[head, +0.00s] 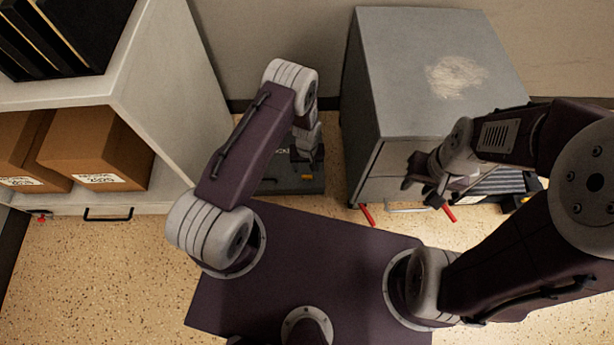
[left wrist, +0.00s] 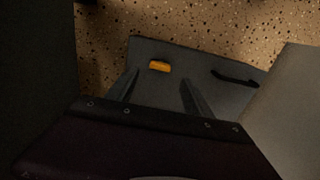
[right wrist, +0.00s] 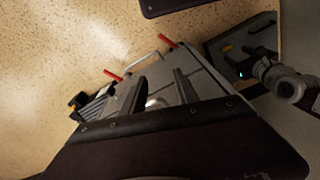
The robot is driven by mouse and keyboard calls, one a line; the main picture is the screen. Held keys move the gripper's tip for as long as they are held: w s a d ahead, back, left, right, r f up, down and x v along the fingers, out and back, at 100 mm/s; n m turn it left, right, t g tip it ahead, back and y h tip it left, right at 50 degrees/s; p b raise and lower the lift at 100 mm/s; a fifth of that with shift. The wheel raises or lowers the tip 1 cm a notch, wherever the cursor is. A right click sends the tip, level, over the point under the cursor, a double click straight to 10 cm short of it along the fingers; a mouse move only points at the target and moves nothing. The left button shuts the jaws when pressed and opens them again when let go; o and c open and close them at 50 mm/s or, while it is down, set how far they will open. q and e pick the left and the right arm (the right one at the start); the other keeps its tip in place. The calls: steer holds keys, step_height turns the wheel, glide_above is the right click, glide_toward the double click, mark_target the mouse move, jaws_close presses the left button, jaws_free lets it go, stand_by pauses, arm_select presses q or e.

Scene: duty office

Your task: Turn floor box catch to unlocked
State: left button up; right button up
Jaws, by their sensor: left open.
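The dark grey floor box (head: 285,187) sits on the floor between the white shelf and the grey cabinet. Its small orange catch (head: 307,177) shows at the front; it also shows in the left wrist view (left wrist: 159,66), lying crosswise beyond the fingertips. A black handle (left wrist: 235,79) is on the same face. My left gripper (left wrist: 160,80) is open and empty over the box, apart from the catch. My left arm hides part of the box and its lettering in the head view. My right gripper (right wrist: 160,82) is open in front of the grey cabinet.
The grey cabinet (head: 410,80) stands right of the box, with red handles (head: 366,215) and a metal bar (head: 407,210) low at its front. The white shelf (head: 165,110) holding cardboard boxes (head: 95,150) stands left. Speckled floor (head: 110,260) is free at front left.

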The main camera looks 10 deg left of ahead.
mark_target(307, 176)
arm_select(q)
step_height(307, 176, down, 8)
steer(key=b, duration=0.4)
steer(key=shift+r, duration=0.35)
jaws_close()
